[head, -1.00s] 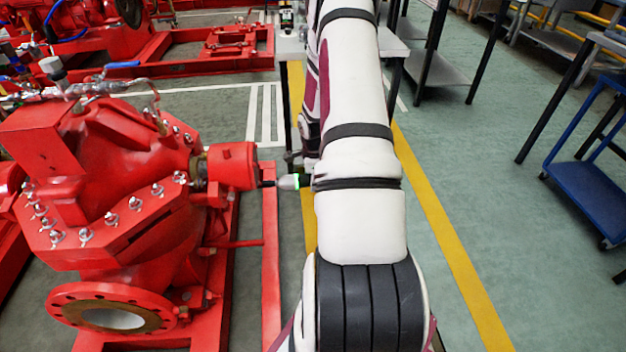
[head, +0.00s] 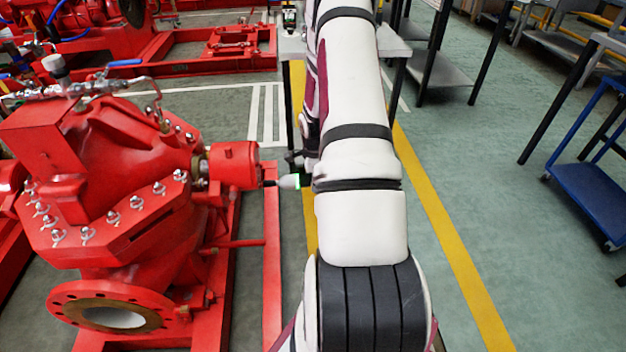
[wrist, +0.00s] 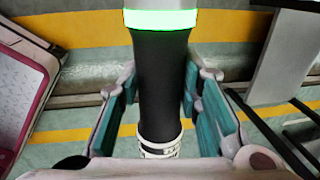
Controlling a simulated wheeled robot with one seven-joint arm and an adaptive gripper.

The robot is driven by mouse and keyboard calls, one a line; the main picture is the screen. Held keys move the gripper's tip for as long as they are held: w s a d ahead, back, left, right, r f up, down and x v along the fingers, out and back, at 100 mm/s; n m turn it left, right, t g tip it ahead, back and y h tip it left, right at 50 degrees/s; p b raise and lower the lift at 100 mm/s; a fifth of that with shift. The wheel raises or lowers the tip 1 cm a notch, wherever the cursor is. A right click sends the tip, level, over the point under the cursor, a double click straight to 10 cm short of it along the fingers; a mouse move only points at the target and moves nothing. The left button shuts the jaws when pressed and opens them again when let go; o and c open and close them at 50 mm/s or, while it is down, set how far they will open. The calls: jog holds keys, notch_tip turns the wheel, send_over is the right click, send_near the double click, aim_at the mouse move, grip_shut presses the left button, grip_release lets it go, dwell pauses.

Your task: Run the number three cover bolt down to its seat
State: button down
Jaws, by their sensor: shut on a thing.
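My gripper (wrist: 160,105) is shut on the black grip of a driver tool (wrist: 162,75), with teal pads on both sides of it. A glowing green ring and a pale part lie above the grip in the wrist view. In the head view the tool's grey nose (head: 289,181) juts left from behind my arm. Its dark thin tip is at the right end of the red round housing (head: 233,165) on the red pump (head: 115,165). Whether the tip touches a bolt cannot be told. The number three cover bolt cannot be made out; my arm hides the gripper in this view.
Several silver studs (head: 113,218) line the pump casing's flange. A red base rail (head: 271,255) runs below the tool. A grey table (head: 392,46) stands behind my arm, and a blue cart (head: 590,190) is at the right. The green floor between is clear.

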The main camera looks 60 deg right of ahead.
jog(key=shift+w+a, duration=0.35)
jog(key=shift+w, duration=0.2)
dwell(2.1)
jog(key=shift+s, duration=0.1)
jog(key=shift+s+d, duration=1.7)
jog(key=shift+s, duration=0.3)
jog(key=shift+w, duration=0.1)
